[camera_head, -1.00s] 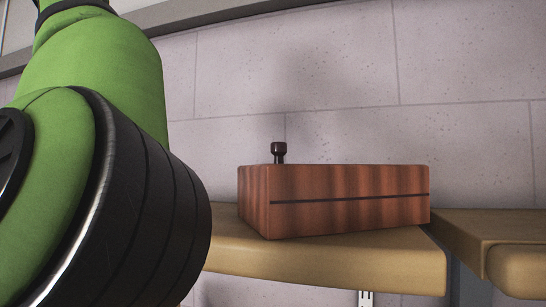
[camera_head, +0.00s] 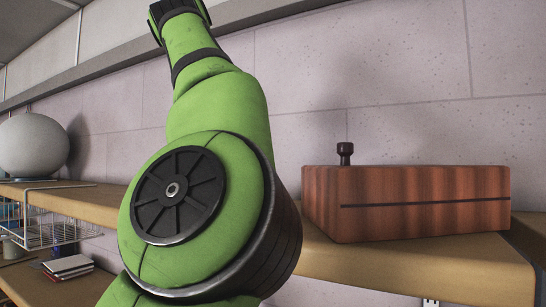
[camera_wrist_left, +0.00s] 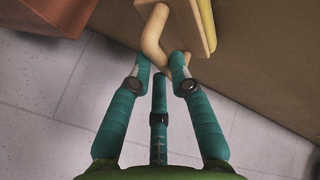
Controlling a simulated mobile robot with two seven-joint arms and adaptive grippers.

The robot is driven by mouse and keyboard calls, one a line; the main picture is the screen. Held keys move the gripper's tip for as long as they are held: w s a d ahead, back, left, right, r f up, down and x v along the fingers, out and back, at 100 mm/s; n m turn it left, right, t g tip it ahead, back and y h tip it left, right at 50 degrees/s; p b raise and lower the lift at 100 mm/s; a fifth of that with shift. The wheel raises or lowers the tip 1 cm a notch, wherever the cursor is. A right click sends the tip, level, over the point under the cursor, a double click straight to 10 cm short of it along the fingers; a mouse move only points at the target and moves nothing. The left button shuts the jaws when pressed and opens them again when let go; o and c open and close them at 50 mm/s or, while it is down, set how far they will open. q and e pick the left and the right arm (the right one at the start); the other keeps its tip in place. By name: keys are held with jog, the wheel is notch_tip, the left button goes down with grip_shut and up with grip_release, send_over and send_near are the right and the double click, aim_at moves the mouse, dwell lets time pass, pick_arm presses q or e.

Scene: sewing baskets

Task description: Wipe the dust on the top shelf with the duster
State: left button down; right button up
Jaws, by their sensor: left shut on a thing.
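My left gripper (camera_wrist_left: 161,68) has its teal fingers shut on the curved tan handle of the duster (camera_wrist_left: 153,32). The duster's flat, yellow-edged part shows at the top of the left wrist view; its far end is cut off. The top shelf (camera_head: 420,262) is a light wooden board along the wall. I cannot make out dust on it. My right gripper is not in view.
A red-brown wooden box (camera_head: 410,195) with a dark knob stands on the shelf, right of my arm. A grey ball (camera_head: 33,146) sits farther left, above a wire basket (camera_head: 45,230). Books (camera_head: 68,267) lie on a lower shelf. Tiled wall (camera_head: 390,90) stands behind.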

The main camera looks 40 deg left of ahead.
pick_arm(q)
jog(key=shift+w+a+f, duration=0.1)
jog(key=shift+w+f, duration=0.05)
jog(key=shift+w, duration=0.65)
jog(key=shift+s, duration=0.15)
jog(key=shift+s+d+f+b, duration=0.1)
jog(key=shift+s+d+b, duration=0.15)
jog(key=shift+s, duration=0.85)
jog(key=shift+s+d+b, duration=0.15)
jog(key=shift+s+b, duration=0.05)
jog(key=shift+s, duration=2.2)
jog(key=shift+r, duration=0.2)
notch_tip(320, 180, up, 6)
jog(key=shift+w+p, duration=0.15)
jog(key=shift+p, duration=0.3)
